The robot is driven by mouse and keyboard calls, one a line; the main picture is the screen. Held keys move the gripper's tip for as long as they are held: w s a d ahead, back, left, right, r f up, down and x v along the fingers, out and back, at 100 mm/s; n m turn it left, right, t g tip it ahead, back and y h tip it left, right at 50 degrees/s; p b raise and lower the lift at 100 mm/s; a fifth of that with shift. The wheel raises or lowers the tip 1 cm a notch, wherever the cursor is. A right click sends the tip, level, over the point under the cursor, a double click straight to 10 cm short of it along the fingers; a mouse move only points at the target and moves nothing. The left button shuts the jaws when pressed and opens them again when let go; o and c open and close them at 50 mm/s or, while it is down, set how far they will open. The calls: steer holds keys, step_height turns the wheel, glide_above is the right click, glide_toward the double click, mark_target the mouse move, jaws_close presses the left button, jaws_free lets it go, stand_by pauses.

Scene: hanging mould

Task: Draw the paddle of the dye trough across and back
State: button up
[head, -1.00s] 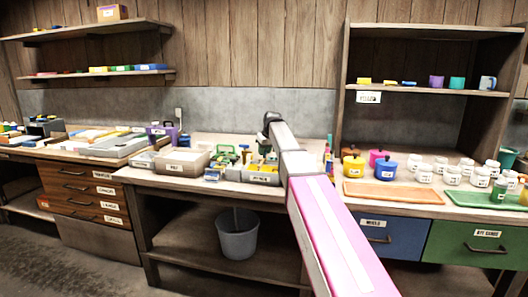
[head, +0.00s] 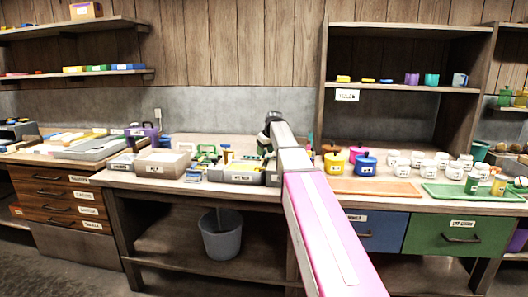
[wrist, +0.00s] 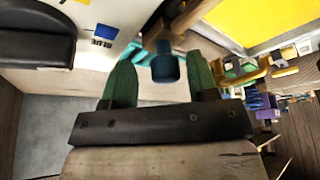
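My gripper (wrist: 160,62) shows two green fingers standing wide apart in the wrist view. A teal-blue round knob (wrist: 165,70) on a brown wooden piece (wrist: 180,22) appears between the fingers in the picture; it looks like the paddle's handle. No contact with either finger is visible, and I cannot tell how deep it sits. A pale-framed bright yellow surface (wrist: 250,18) at upper right may be the dye trough.
A dark curved object (wrist: 35,35) and a surface lettered BLUE are at left in the wrist view. Small coloured items (wrist: 262,95) crowd the right.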

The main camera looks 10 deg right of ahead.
steer(key=v, duration=1)
steer(key=shift+r, duration=0.4)
steer(key=shift+s, duration=0.15)
